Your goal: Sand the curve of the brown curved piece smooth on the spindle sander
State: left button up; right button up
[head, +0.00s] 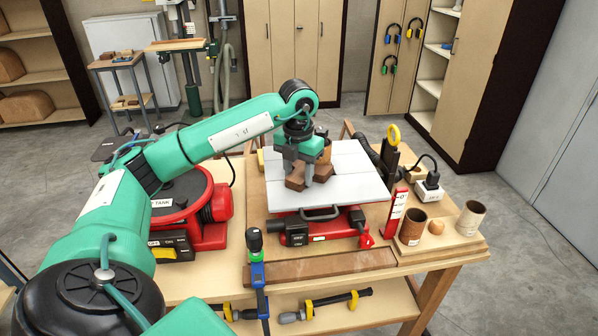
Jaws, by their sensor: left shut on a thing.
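The spindle sander has a light grey table (358,184) on a red base (345,226) and stands on the wooden bench. My left gripper (306,177) points down over the left half of the sander table. It is shut on the brown curved piece (294,183), whose brown ends show on both sides of the fingers, low over the table. A brown upright cylinder, which looks like the spindle (326,152), shows partly behind the gripper. The gripper hides part of it, and I cannot tell whether the piece touches it. My right gripper is out of view.
A red tank machine (222,201) stands left of the sander. A brown board (320,267) and a blue-and-green clamp (257,262) are at the bench front. Brown (411,228) and tan (470,218) sleeves stand at the right. The right half of the sander table is clear.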

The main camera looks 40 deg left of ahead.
pick_arm(q)
jog(key=shift+s, duration=0.15)
jog(key=shift+s+d+r, duration=0.15)
jog(key=shift+s+r, duration=0.05)
jog(key=shift+s, duration=0.6)
jog(key=shift+s+d+r, duration=0.15)
jog(key=shift+s+r, duration=0.05)
jog(key=shift+s, duration=0.6)
jog(key=shift+s+d+r, duration=0.15)
jog(key=shift+s+r, duration=0.05)
jog(key=shift+s, duration=0.6)
